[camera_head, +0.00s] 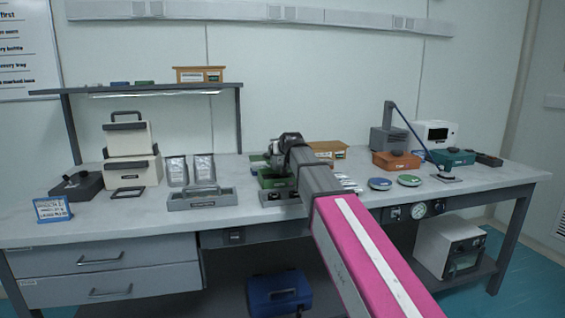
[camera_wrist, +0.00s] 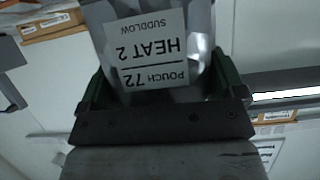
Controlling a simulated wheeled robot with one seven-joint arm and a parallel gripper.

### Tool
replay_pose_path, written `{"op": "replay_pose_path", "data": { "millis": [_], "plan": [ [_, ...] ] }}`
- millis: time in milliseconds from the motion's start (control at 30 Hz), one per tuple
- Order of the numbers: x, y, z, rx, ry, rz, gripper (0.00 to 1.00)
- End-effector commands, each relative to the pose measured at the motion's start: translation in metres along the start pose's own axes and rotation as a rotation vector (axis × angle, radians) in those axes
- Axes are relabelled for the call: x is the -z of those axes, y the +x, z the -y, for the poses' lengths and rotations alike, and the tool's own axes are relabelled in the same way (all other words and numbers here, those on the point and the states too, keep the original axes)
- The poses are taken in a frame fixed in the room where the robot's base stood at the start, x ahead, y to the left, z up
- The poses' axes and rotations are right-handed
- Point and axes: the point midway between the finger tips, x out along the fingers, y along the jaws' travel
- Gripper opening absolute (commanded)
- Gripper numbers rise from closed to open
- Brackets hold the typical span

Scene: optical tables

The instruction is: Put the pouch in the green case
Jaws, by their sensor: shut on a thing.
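My gripper (camera_wrist: 160,88) is shut on a silvery pouch (camera_wrist: 150,48), whose white label reads "POUCH 72 HEAT 2" upside down in the wrist view. In the head view my gripper (camera_head: 284,152) is over the middle of the table, and the held pouch cannot be made out there. A green case (camera_head: 274,181) is just below and beside my gripper, partly hidden by my arm. Another green box (camera_head: 452,157) with a dark top stands at the right of the table.
Two silvery pouches (camera_head: 178,171) stand behind a grey tray (camera_head: 199,200) on the left. White cases (camera_head: 131,141) and a blue sign (camera_head: 52,209) are farther left. An orange box (camera_head: 396,160) and round discs (camera_head: 409,180) are at right. A shelf (camera_head: 150,91) overhangs the left rear.

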Motion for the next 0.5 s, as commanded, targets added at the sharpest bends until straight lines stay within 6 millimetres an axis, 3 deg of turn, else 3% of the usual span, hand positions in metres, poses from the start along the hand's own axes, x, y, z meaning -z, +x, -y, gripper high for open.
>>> {"op": "replay_pose_path", "data": {
  "millis": [167,500],
  "plan": [
    [-0.006,0.002,-0.005,0.000,-0.001,0.000,0.28],
    [-0.038,0.017,-0.005,0.000,-0.001,-0.001,0.28]
  ]
}}
